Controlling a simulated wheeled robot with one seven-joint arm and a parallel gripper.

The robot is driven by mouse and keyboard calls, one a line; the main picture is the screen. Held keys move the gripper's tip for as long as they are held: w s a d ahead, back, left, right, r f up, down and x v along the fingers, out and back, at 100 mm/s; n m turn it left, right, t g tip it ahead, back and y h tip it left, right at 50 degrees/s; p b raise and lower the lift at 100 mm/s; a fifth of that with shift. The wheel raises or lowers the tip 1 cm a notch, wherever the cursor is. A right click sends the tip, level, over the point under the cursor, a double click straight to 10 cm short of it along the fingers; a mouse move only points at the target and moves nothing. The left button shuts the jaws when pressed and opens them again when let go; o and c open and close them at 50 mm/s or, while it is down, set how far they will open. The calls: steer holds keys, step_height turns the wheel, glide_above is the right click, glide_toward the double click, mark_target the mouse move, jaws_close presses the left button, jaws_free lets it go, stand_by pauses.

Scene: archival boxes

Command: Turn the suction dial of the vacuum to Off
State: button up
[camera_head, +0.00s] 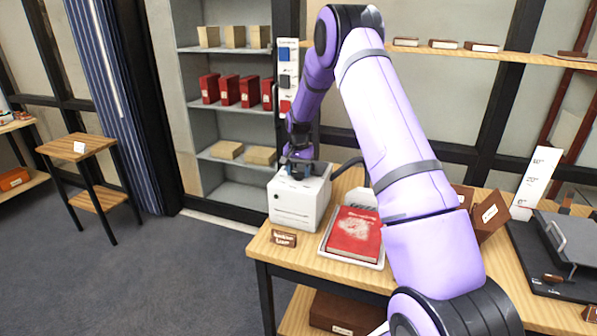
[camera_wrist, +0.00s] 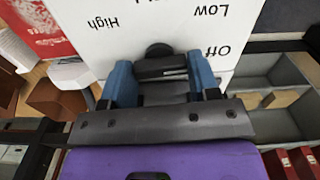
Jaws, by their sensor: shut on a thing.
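The vacuum (camera_head: 298,205) is a white box on the wooden table, with a dark hose at its back. Its top shows in the wrist view (camera_wrist: 100,45), with the labels High, Low and Off upside down; Off is at the right, beside a finger. The black suction dial (camera_wrist: 158,52) sits on this top. My gripper (camera_wrist: 161,76) has its two blue fingers on either side of the dial's bar, shut on it. A pale mark on the bar lies toward the right finger; its exact setting is hard to tell. In the head view my gripper (camera_head: 298,168) hides the dial.
A red book (camera_head: 354,236) lies in a white tray right of the vacuum. A small brown sign (camera_head: 284,239) stands in front. Brown boxes (camera_head: 488,215) are farther right. Shelves (camera_head: 225,110) with red and tan boxes stand behind.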

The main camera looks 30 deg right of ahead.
steer(key=shift+m, duration=0.6)
steer(key=o, duration=0.9)
step_height(320, 180, up, 11)
steer(key=shift+f, duration=0.1)
stand_by(0.5)
